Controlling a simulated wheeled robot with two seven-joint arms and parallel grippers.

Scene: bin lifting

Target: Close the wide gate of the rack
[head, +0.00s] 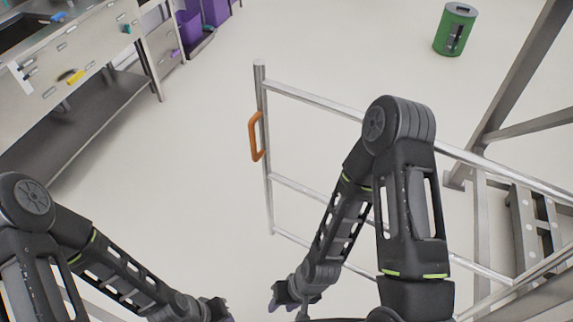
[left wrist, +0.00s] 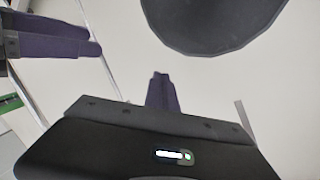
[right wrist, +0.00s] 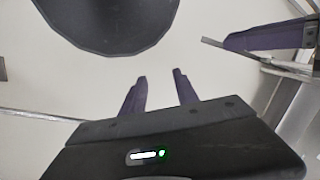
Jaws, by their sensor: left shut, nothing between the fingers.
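The wide gate (head: 268,182) is a frame of silver tubes that stands open across the middle of the head view. Its upright end post carries an orange handle (head: 253,137). The gate runs right to the metal rack (head: 480,225), partly hidden behind my right arm. My right gripper (head: 283,294) is low in the head view, below and right of the handle and apart from it. Its two fingers are spread and empty in the right wrist view (right wrist: 160,90). My left gripper (head: 218,310) is at the bottom edge; its fingers are together and empty in the left wrist view (left wrist: 160,88).
A grey workbench with drawers (head: 75,75) stands at the upper left, with purple bins (head: 190,32) beyond it. A green bin (head: 455,30) stands at the upper right. The pale floor between the bench and the gate is clear.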

